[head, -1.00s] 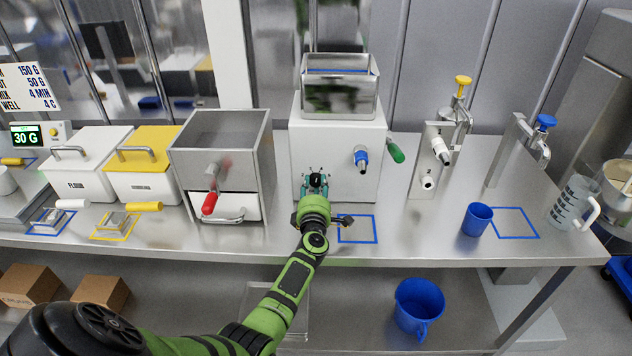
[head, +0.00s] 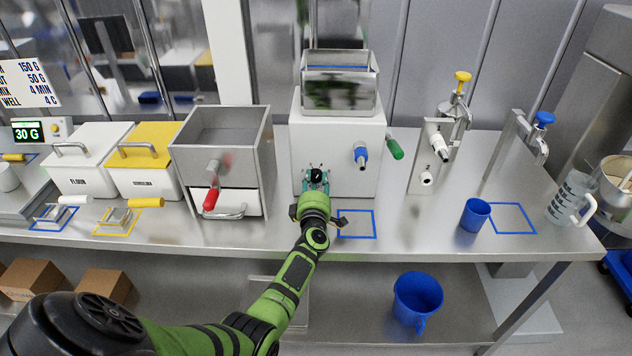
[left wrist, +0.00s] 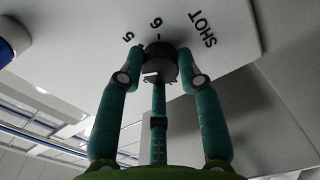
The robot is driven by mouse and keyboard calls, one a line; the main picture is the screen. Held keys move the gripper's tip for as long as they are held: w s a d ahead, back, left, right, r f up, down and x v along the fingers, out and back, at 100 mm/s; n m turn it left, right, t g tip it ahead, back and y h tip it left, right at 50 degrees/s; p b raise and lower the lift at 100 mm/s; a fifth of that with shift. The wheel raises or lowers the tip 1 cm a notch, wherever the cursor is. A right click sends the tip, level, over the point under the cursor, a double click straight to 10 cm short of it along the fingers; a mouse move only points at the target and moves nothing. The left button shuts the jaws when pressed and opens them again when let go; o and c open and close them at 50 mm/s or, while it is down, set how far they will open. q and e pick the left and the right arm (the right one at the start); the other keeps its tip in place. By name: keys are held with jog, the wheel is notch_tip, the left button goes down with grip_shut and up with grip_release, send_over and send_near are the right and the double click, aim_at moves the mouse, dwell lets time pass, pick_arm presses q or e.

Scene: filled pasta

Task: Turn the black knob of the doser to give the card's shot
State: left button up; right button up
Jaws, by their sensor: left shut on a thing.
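The doser (head: 345,125) is a white box with a steel hopper on top, at the middle back of the bench. Its black knob (left wrist: 160,62) shows in the left wrist view, on a pale face with the word SHOT and the numbers 5 and 6 printed around it. My left gripper (head: 316,178) is at the lower left of the doser's front. Its teal fingers, also in the left wrist view (left wrist: 160,75), are closed around the knob. The fingers hide part of the knob, and I cannot tell its pointer setting. My right gripper is not in view.
A blue nozzle (head: 361,155) and a green handle (head: 395,149) stick out of the doser. An empty blue square (head: 357,238) lies under the nozzle. A blue cup (head: 475,215) stands to the right. The card (head: 28,82) at left is partly cut off.

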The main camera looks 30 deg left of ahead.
pick_arm(q)
jog(key=o, duration=1)
jog(key=shift+s+a+f, duration=0.1)
jog(key=shift+a+f, duration=0.05)
jog(key=shift+o, duration=0.8)
jog(key=shift+s+d, duration=0.25)
jog(key=shift+d, duration=0.05)
jog(key=shift+v, duration=3.4)
jog(key=shift+a, duration=0.2)
jog(key=shift+d, duration=0.15)
